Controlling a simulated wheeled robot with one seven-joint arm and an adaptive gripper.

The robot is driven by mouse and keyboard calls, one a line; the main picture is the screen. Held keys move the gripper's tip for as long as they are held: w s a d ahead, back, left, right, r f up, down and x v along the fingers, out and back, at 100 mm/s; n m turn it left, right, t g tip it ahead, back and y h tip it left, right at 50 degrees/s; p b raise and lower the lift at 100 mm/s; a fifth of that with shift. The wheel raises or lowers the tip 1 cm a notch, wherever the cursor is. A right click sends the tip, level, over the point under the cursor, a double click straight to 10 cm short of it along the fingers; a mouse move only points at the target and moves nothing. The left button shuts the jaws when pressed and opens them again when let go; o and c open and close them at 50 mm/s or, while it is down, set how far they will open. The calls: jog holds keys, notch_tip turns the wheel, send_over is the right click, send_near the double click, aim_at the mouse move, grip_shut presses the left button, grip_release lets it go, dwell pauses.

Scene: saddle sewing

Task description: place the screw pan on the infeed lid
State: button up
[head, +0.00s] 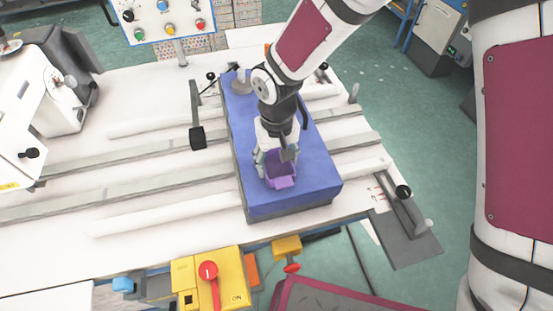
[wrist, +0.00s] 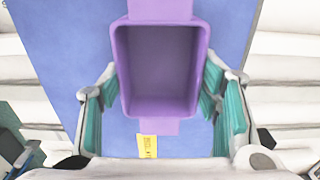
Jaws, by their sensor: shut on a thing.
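The screw pan is a small purple open box (head: 281,182) on or just above the blue infeed lid (head: 300,197). I cannot tell whether it touches the lid. In the wrist view the pan (wrist: 192,112) looks empty, with tabs at its far and near ends. My gripper (head: 273,160) is above the lid and shut on the pan. In the wrist view its teal-padded fingers (wrist: 163,105) stand on both sides of the pan. The blue lid surface (wrist: 60,50) shows around it, with a small yellow label (wrist: 148,146) near the pan's front.
A grey round object (head: 241,86) stands at the lid's far left corner. White and grey rails (head: 150,165) run across the table on both sides. A white sewing machine (head: 40,115) is at left. A yellow switch box (head: 210,280) is at the front edge. The lid's front right is clear.

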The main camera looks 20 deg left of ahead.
aim_at(277, 169)
jog(key=shift+f, duration=0.15)
jog(key=o, duration=1.2)
notch_tip(277, 169, up, 12)
jog(key=shift+r+b, duration=0.2)
jog(key=shift+b, duration=0.7)
